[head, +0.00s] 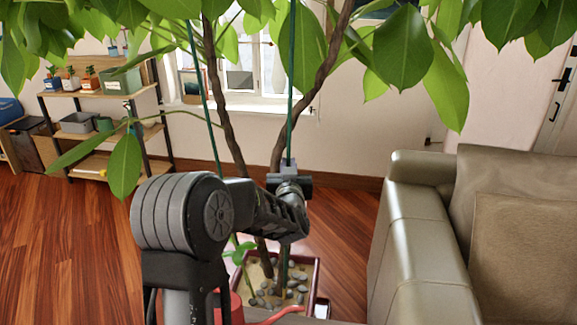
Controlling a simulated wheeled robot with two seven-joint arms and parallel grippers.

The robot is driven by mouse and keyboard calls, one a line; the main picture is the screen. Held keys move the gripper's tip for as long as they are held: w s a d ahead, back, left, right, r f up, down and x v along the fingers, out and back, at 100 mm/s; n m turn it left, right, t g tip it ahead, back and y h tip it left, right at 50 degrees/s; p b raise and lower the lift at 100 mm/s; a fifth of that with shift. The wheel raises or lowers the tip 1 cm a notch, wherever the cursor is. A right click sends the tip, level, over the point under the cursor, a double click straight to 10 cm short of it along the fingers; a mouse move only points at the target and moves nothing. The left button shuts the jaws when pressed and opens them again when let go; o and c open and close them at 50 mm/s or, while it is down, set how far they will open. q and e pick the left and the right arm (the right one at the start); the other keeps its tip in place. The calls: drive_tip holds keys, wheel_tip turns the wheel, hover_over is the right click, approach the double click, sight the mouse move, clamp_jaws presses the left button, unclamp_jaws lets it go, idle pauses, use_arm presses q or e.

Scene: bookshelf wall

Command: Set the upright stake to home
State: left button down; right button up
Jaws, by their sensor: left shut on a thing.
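The upright stake (291,95) is a thin green rod that rises nearly vertical among the leaves. My left gripper (289,180) is shut on it above the planter, and the jaws and wrist hide part of it. A second green stake (203,85) stands to the left and leans slightly. Two twisted brown trunks (225,130) rise from the dark red square planter (316,275), which holds pale soil and grey pebbles. My arm covers part of the planter, and I cannot clearly see where the upright stake meets the soil. My right gripper is out of view.
A beige leather sofa (415,220) stands close on the right. A wooden shelf rack (100,100) with small pots is at the back left, beside a window (240,70). Large leaves hang across the top. A red object (234,308) shows at the bottom. The left floor is clear.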

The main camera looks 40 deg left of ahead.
use_arm(q)
wheel_tip(320, 180, down, 7)
drive_tip(key=b, duration=0.6)
drive_tip(key=shift+s+b, duration=0.15)
drive_tip(key=shift+b, duration=0.2)
drive_tip(key=shift+f, duration=0.1)
drive_tip(key=c, duration=1.9)
unclamp_jaws()
drive_tip(key=shift+f, duration=0.1)
drive_tip(key=o, duration=0.4)
drive_tip(key=shift+r, duration=0.2)
drive_tip(key=shift+r, duration=0.1)
